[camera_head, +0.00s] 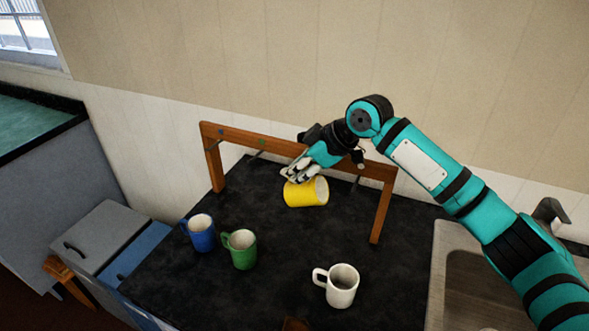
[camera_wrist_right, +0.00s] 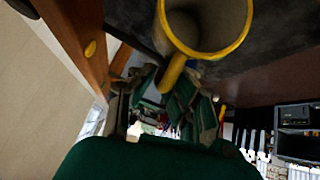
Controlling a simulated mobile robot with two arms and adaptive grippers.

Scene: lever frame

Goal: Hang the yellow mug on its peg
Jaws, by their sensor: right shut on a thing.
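The yellow mug (camera_head: 306,192) is tipped on its side in front of the wooden frame, its opening facing right in the head view. My right gripper (camera_head: 298,173) is shut on its handle, which shows between the fingers in the right wrist view (camera_wrist_right: 173,73). The wooden frame (camera_head: 284,148) stands at the back of the black counter. A yellow dot (camera_wrist_right: 90,49) marks its bar in the wrist view. A dark rod near that dot runs toward the mug; I cannot tell whether it passes through the handle. My left gripper is out of view.
A blue mug (camera_head: 201,235), a green mug (camera_head: 243,250) and a white mug (camera_head: 341,287) stand upright on the black counter (camera_head: 290,250). The frame's bar has blue and green marks at left. A sink (camera_head: 465,285) lies at right. Mid-counter is clear.

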